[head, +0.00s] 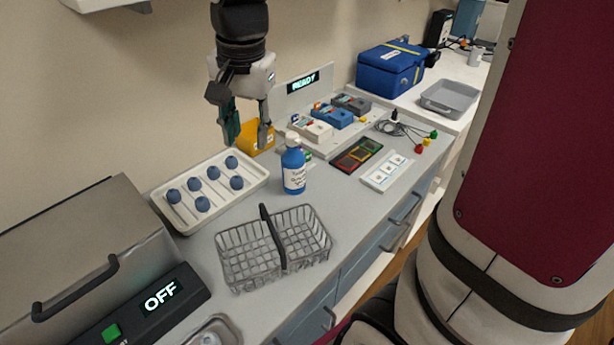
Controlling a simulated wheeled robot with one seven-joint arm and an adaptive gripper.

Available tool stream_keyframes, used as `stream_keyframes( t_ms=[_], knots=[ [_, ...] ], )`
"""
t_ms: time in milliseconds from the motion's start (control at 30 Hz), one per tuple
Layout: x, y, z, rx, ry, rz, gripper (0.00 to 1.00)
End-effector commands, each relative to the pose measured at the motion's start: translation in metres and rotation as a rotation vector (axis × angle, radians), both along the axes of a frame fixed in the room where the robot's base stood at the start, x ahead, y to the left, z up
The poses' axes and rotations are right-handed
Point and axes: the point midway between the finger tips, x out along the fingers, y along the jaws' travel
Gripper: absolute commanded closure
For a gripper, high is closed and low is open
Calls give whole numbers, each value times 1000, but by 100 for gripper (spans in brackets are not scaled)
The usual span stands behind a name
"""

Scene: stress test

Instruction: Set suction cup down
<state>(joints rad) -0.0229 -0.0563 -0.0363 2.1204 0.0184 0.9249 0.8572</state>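Several blue round-headed pieces, apparently the suction cups (203,204), rest in a white tray (183,226) on the counter. My gripper (248,141) hangs above the counter, behind and right of the tray. Its two fingers point down and stand apart. I see no suction cup between them; a yellow bin (257,136) shows behind the fingers. Whether the fingertips touch anything is not clear.
A blue bottle (294,178) stands right of the tray, and a wire basket (308,240) with a raised handle stands in front. A grey lidded machine (85,250) reading OFF is at left. Colored modules (335,116) and a blue cooler (388,78) stand farther back.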

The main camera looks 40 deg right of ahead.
Motion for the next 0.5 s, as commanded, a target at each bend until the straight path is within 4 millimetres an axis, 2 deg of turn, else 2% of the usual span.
stream_keyframes(
  t_ms=[33, 200, 400, 500],
  knots=[
    [-20, 0, 11, -13, -27, 75, 65],
    [-82, -1, 30, -71, -89, 344, 65],
    [-147, -1, 32, -159, -151, 636, 65],
    [-169, -1, 28, -196, -171, 741, 65]
  ],
)
